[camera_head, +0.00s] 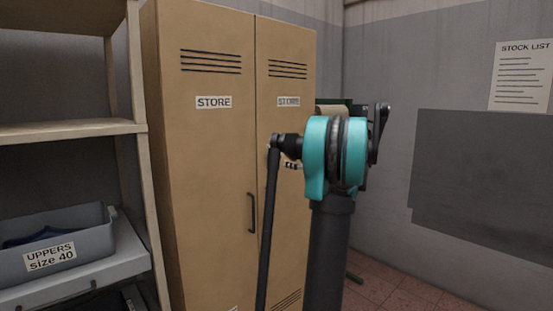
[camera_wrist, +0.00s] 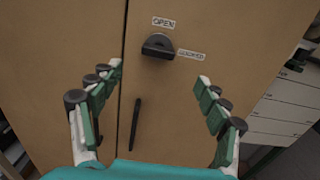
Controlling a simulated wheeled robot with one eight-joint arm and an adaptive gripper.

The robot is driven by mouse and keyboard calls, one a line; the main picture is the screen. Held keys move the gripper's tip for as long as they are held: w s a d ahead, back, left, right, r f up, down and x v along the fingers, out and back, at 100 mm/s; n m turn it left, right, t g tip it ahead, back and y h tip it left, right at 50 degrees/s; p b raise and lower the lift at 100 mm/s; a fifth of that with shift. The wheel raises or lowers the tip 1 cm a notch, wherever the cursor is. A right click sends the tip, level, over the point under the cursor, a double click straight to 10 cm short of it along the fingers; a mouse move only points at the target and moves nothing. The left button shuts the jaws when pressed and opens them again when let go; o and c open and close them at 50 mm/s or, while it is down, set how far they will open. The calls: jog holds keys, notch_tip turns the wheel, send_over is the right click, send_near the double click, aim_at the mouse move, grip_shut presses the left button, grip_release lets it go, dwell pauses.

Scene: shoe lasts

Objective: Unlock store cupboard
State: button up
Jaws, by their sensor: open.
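The tan store cupboard (camera_head: 206,160) has two shut doors marked STORE. A dark handle (camera_head: 251,212) stands on its left door near the seam. In the wrist view, a black lock knob (camera_wrist: 158,46) sits on the door right of the seam. An OPEN label (camera_wrist: 163,22) is above it, and a second label (camera_wrist: 191,54), too small to read surely, is at its right. A dark upright handle (camera_wrist: 135,124) is below. My gripper (camera_wrist: 160,78) is open and empty, its fingertips either side of and below the knob, apparently not touching it. My arm hides the gripper in the head view.
Shelves (camera_head: 75,131) with a grey bin (camera_head: 80,262) of uppers stand close at the left. A stock list (camera_head: 521,75) and a dark panel (camera_head: 490,175) are on the right wall. White drawers (camera_wrist: 283,108) show right of the cupboard in the wrist view.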

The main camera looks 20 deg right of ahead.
aim_at(277, 157)
jog(key=x, duration=1.3)
jog(key=shift+a+f, duration=0.1)
jog(key=c, duration=1.2)
